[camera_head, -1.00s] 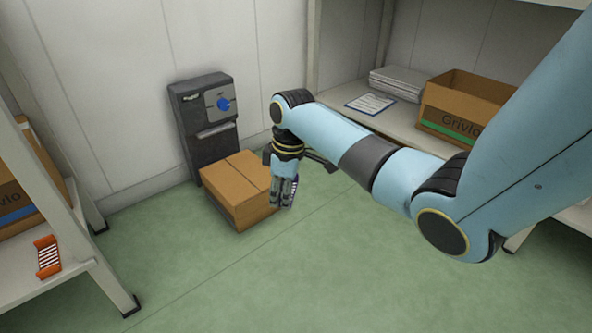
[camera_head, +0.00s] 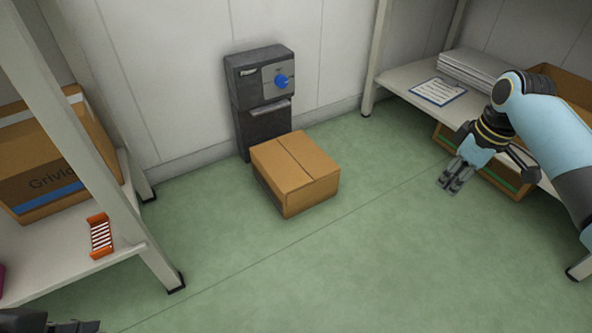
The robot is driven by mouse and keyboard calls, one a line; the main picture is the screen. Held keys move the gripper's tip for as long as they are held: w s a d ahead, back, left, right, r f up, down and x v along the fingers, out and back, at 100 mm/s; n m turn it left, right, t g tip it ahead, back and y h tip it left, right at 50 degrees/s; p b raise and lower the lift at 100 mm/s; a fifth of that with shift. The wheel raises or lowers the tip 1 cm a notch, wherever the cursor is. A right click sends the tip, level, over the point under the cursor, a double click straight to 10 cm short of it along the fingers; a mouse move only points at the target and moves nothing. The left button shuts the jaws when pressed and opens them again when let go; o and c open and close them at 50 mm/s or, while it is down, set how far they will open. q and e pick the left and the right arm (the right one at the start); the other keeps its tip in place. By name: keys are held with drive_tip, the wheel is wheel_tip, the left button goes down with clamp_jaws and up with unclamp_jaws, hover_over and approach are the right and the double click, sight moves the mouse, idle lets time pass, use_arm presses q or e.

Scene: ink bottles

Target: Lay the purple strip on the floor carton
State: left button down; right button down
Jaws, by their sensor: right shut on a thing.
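The floor carton (camera_head: 296,172) is a closed brown box on the green floor, in the middle of the head view. Its taped top is bare. My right gripper (camera_head: 455,178) is right of the carton, well apart from it, pointing down and shut. The purple strip hardly shows between its grey fingers; a little of a dark, white-marked piece showed there earlier. Dark parts at the bottom left edge look like my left gripper (camera_head: 75,326), mostly cut off; its jaws cannot be read.
A dark grey cabinet with a blue knob (camera_head: 281,82) stands behind the carton. An orange-ended striped strip (camera_head: 100,236) and a Grivlo box (camera_head: 62,180) are on the left shelf. The floor in front is clear.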

idle(0.5)
